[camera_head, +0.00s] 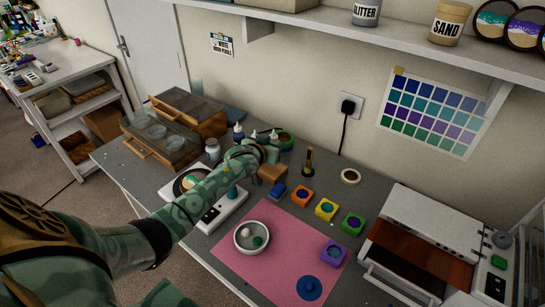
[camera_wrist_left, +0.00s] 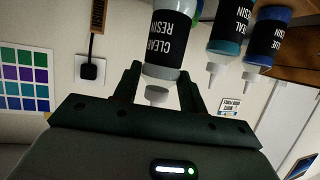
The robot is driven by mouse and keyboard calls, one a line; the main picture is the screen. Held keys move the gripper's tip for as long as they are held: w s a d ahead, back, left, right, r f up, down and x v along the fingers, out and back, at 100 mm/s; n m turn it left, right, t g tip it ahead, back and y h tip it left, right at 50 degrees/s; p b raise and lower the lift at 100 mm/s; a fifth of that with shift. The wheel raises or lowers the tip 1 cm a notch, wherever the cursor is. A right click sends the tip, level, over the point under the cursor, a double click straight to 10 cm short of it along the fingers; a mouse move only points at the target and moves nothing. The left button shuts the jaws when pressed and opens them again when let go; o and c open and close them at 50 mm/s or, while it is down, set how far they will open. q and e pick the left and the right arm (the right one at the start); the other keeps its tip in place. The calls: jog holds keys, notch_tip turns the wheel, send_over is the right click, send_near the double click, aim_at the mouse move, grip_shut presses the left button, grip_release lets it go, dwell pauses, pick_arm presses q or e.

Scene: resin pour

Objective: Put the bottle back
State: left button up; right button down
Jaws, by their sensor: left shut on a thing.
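A bottle labelled "CLEAR RESIN" (camera_wrist_left: 164,45) is between the fingers of my left gripper (camera_wrist_left: 158,88) in the left wrist view, its pale cap toward the gripper base. My left gripper (camera_head: 268,155) is shut on it near the back of the table in the head view, where the hand hides most of the bottle. Two more resin bottles, a teal one (camera_wrist_left: 231,32) and a blue one (camera_wrist_left: 271,32), stand side by side apart from it in the left wrist view. A blue bottle (camera_head: 238,133) shows behind my forearm in the head view. My right gripper is out of view.
A wooden drawer unit (camera_head: 190,112) stands left of the bottles. A white scale (camera_head: 205,215) lies under my forearm. A pink mat (camera_head: 285,225) carries a white bowl (camera_head: 251,237). Several coloured pots, including an orange one (camera_head: 302,195), line its back edge. A white oven-like box (camera_head: 430,225) is at right.

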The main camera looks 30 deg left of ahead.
pick_arm(q)
jog(key=shift+w+a+f, duration=0.15)
jog(key=shift+w+f, duration=0.1)
jog(key=shift+f, duration=0.1)
jog(key=shift+w+f+b, duration=0.15)
jog(key=shift+f+b, duration=0.15)
jog(key=shift+f, duration=0.6)
jog(key=shift+w+f+b, duration=0.1)
jog(key=shift+f+b, duration=0.2)
jog(key=shift+f, duration=0.55)
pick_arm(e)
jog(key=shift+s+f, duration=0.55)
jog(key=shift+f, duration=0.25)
pick_arm(q)
jog(key=shift+f, duration=0.2)
jog(key=o, duration=0.8)
jog(key=shift+o, duration=0.2)
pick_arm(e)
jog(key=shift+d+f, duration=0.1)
